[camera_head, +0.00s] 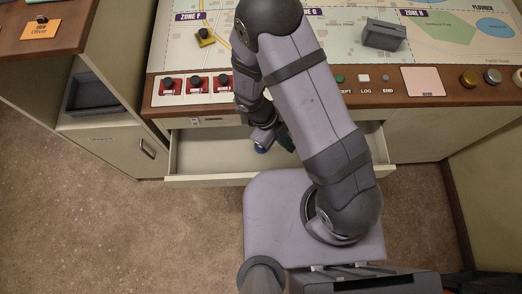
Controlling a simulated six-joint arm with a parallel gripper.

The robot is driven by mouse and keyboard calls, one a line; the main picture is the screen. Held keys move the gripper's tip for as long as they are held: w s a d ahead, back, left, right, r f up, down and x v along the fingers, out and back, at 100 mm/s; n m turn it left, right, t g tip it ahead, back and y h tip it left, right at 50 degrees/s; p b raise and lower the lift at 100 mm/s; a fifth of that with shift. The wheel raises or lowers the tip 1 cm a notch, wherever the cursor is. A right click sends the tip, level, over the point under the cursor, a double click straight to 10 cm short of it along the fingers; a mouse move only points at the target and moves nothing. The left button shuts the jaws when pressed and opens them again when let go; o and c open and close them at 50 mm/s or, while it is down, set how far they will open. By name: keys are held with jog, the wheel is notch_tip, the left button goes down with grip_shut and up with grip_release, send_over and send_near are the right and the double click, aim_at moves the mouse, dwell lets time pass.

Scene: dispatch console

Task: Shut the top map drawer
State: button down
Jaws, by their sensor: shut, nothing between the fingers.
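The top map drawer (210,180) is a pale drawer under the console's front edge. It stands pulled out, and its inside shows to the left and right of my arm. My gripper (262,149) is shut and empty. In the picture it lies over the open drawer, behind the drawer's front panel. I cannot tell how high it is or whether it touches the drawer. My arm hides the middle of the drawer and part of its right side.
The console top (340,30) carries a map, red switches (197,84) and a dark grey box (384,35). A cabinet (105,148) with a dark tray (93,94) stands left. A panel (490,190) stands right. Carpet (110,230) is clear at front left.

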jog(key=s+a+n+t+b, duration=0.1)
jog(key=s+a+n+t, duration=0.3)
jog(key=s, duration=0.5)
jog(key=s+a+n+t+b, duration=0.1)
jog(key=s+a+n+t, duration=0.2)
jog(key=s+a, duration=0.6)
jog(key=shift+s+f+n+t+y, duration=0.3)
jog(key=shift+n+t, duration=0.1)
jog(key=shift+n, duration=0.8)
jog(key=shift+w+d+f+b, duration=0.2)
jog(key=shift+w+d+f, duration=0.4)
jog(key=shift+w+f, duration=0.8)
jog(key=shift+w+d+f+b, duration=0.15)
jog(key=shift+w+d+f, duration=0.5)
jog(key=shift+w+f, duration=0.75)
jog(key=shift+w+d+f+b, duration=0.2)
jog(key=shift+w+d+f, duration=0.4)
jog(key=shift+w+f, duration=0.75)
jog(key=shift+w+r, duration=0.2)
